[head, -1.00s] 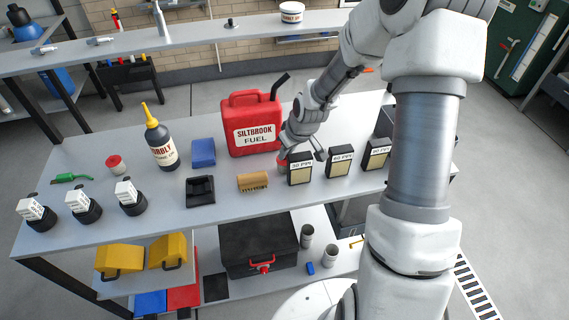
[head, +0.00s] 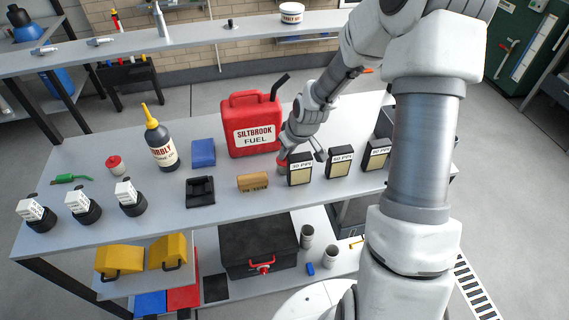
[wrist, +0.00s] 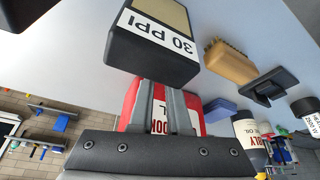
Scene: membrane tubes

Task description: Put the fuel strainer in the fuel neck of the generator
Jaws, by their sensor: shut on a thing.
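My gripper (head: 302,148) reaches down behind the leftmost black box (head: 300,170), which has a tan face and a PPI label. In the wrist view two narrow grey fingers (wrist: 160,88) stand close together, their tips hidden by the box (wrist: 150,50). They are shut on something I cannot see. A small red patch (head: 282,165) shows beside the box, under my gripper; I cannot tell what it belongs to. The red fuel can (head: 252,125) stands behind and left of my gripper. I cannot make out the strainer or the generator's neck.
Two similar boxes (head: 340,162) (head: 376,154) stand to the right. A brush (head: 252,182), a black tray (head: 200,192), a blue block (head: 203,152) and an oil bottle (head: 161,145) are to the left. A raised shelf (head: 200,40) runs behind the bench.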

